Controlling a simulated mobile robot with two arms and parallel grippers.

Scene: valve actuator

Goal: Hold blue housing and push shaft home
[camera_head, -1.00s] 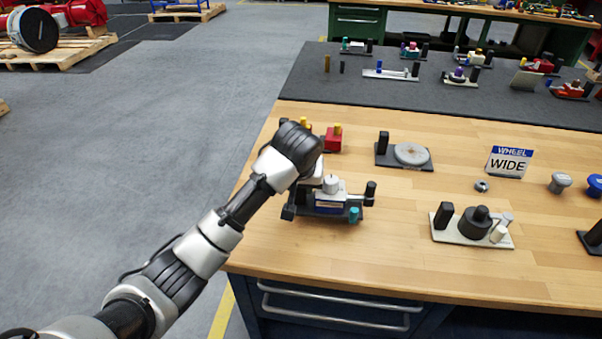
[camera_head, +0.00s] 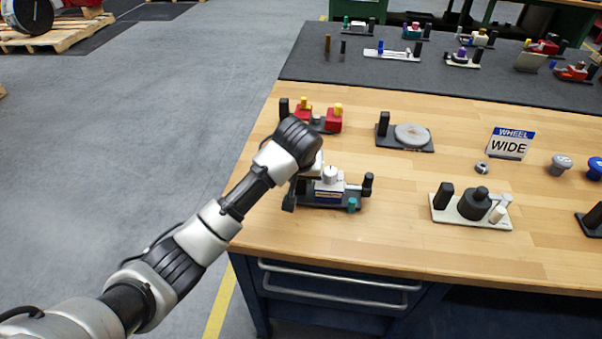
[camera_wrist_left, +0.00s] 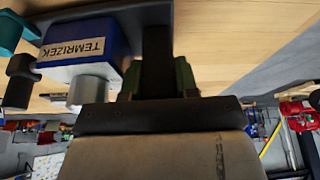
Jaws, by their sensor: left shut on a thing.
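The blue housing (camera_head: 328,194) sits on a dark base plate (camera_head: 318,206) near the table's left edge, with a white-grey cylinder on top. The wrist view shows this housing (camera_wrist_left: 85,42) with a "TEMRIZEK" label. A grey shaft with a black knob (camera_head: 368,181) sticks out of its right side; the knob also shows in the wrist view (camera_wrist_left: 20,78). A teal part (camera_head: 352,204) is at the plate's front right. My left gripper (camera_wrist_left: 158,78) appears shut on the plate's black post (camera_wrist_left: 157,52), beside the housing. My right gripper is not in view.
A red-block fixture (camera_head: 333,120) stands behind, a grey disc fixture (camera_head: 411,135) at back right. A cream plate with a black valve part (camera_head: 474,203) is to the right. A "WHEEL WIDE" sign (camera_head: 511,144) stands farther right. Bare wood lies in front of the housing.

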